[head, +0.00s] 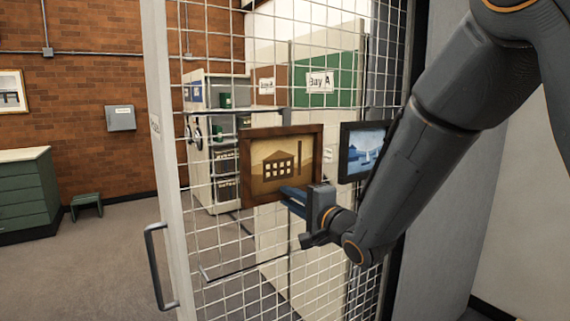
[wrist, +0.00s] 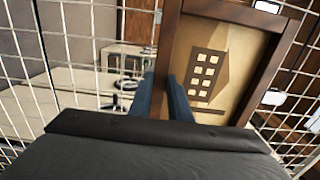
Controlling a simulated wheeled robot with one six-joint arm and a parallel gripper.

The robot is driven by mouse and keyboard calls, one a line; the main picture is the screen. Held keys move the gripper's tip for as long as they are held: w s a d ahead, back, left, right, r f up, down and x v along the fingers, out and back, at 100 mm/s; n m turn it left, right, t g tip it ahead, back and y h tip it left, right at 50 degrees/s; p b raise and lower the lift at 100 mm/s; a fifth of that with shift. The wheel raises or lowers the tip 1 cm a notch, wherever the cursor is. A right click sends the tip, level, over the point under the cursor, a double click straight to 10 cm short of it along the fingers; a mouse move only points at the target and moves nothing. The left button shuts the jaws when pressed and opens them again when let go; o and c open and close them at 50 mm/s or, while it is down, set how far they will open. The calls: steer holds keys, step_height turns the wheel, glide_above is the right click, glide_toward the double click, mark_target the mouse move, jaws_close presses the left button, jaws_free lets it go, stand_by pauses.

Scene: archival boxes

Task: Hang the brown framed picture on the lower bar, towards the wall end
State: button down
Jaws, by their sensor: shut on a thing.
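The brown framed picture (head: 280,160) shows a dark building on a tan ground. It is upright in front of the white wire mesh screen (head: 225,235) in the head view. My gripper (head: 291,194) is shut on its lower right part, and the blue fingers (wrist: 163,97) meet the frame in the wrist view. The picture (wrist: 228,60) looks tilted there. I cannot tell whether its back touches the mesh. A thin dark bar (head: 243,271) runs across the mesh below the picture. My arm hides part of the mesh to the right.
A dark-framed sailboat picture (head: 362,150) is on the mesh just right of the brown one, partly behind my arm. The screen's white end post has a dark handle (head: 158,265). Shelving (head: 213,140) stands behind the mesh. A green drawer cabinet (head: 25,195) and open floor are at left.

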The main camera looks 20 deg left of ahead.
mark_target(283, 181)
steer(key=shift+r, duration=0.2)
steer(key=shift+r+p, duration=1.3)
steer(key=shift+r, duration=0.2)
steer(key=shift+d, duration=0.1)
steer(key=p+v, duration=0.2)
steer(key=v, duration=0.6)
steer(key=shift+s+d, duration=0.25)
steer(key=shift+s, duration=0.1)
steer(key=shift+f, duration=0.1)
stand_by(0.4)
